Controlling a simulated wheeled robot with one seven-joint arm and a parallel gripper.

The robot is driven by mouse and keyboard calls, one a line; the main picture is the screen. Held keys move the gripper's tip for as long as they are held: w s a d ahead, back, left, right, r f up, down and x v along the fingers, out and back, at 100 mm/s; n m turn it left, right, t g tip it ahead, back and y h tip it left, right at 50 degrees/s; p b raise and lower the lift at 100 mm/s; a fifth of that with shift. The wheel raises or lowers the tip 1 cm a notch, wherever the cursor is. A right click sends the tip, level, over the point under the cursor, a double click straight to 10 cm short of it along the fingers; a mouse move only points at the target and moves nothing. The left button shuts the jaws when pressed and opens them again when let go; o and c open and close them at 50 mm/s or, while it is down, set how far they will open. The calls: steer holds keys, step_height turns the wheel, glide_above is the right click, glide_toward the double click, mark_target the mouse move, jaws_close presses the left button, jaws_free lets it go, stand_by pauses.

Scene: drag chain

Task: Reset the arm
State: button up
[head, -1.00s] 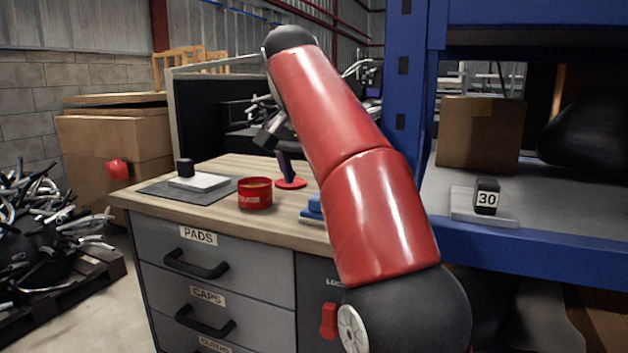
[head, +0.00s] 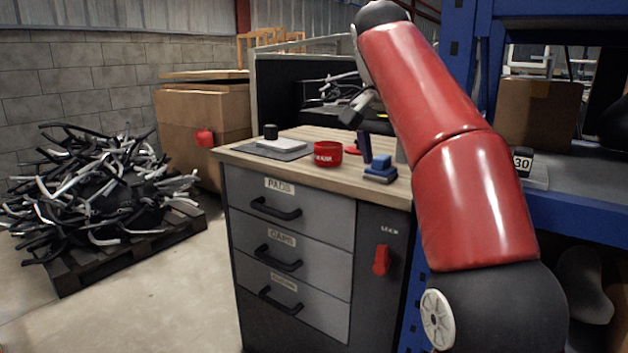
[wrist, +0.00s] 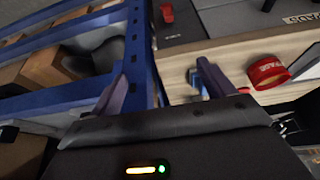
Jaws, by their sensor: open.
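My red arm runs up the right side of the head view, bent over toward the workbench (head: 320,136). My gripper (head: 365,146) hangs near the bench's right side, partly hidden by my arm. In the wrist view my gripper (wrist: 164,86) has its two purple fingers spread wide, with nothing between them. A blue block-like item (head: 380,168) on the bench top also shows beyond one finger in the wrist view (wrist: 208,77). Whether that finger touches it cannot be told.
A red round tin (head: 328,154) and a white pad (head: 281,146) with a black object sit on the bench. A blue shelf rack (head: 580,215) stands close at the right. A pallet of tangled tubes (head: 100,190) is at the left. Bare floor (head: 165,295) lies between.

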steer(key=s+d+f+n+t+y, duration=0.1)
steer(key=s+f+n, duration=0.6)
steer(key=s+f, duration=2)
steer(key=shift+d+f+t+y, duration=0.35)
steer(key=shift+f+t+y, duration=0.05)
steer(key=shift+y, duration=0.5)
